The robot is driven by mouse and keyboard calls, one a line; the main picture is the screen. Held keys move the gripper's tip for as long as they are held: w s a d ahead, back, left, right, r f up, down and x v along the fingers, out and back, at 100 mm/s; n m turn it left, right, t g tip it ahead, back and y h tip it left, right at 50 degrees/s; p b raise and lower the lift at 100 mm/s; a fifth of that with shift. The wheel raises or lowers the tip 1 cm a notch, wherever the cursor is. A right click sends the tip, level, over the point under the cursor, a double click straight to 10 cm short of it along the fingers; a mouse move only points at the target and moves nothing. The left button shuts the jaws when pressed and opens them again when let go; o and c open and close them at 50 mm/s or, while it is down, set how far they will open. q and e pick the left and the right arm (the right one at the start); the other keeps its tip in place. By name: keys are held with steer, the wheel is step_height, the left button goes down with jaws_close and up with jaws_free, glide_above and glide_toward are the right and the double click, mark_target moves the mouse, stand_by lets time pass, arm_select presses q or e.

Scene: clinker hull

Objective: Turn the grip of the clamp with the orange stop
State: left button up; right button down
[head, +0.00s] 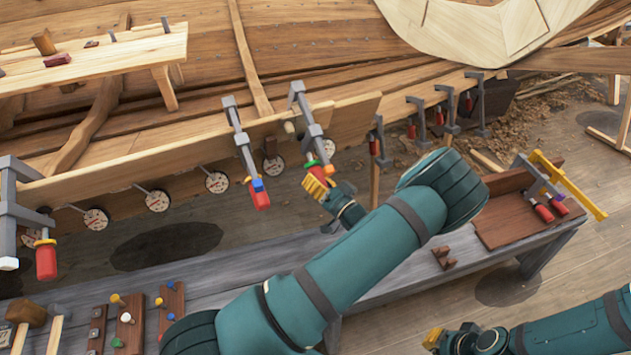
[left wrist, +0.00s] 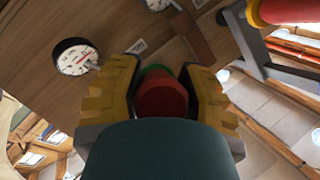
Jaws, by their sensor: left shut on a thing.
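My left gripper (head: 318,188) has its yellow fingers shut around the red grip (head: 314,174) of a clamp hanging on the hull plank. In the left wrist view the fingers lie on both sides of this red grip (left wrist: 162,98), and its stop (left wrist: 156,70) looks green. The neighbouring clamp (head: 243,150) has a red grip with a blue stop. The far-left clamp (head: 10,205) has a red grip (head: 46,262) with a yellow-orange stop (head: 45,242). My right gripper (head: 434,339) is low at the right, away from the clamps; its finger opening is unclear.
Several dials (head: 217,182) hang below the plank. More red-gripped clamps (head: 416,120) stand along the hull to the right. A grey bench (head: 390,285) carries a wooden tray (head: 500,222) and a yellow bar clamp (head: 570,185). Another red grip with a yellow stop (left wrist: 254,13) shows in the left wrist view.

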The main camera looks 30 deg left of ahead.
arm_select(q)
steer(key=shift+r, duration=0.1)
stand_by(0.3)
steer(key=o, duration=1.2)
steer(key=shift+d, duration=0.1)
steer(key=v, duration=1.1)
steer(key=shift+d, duration=0.4)
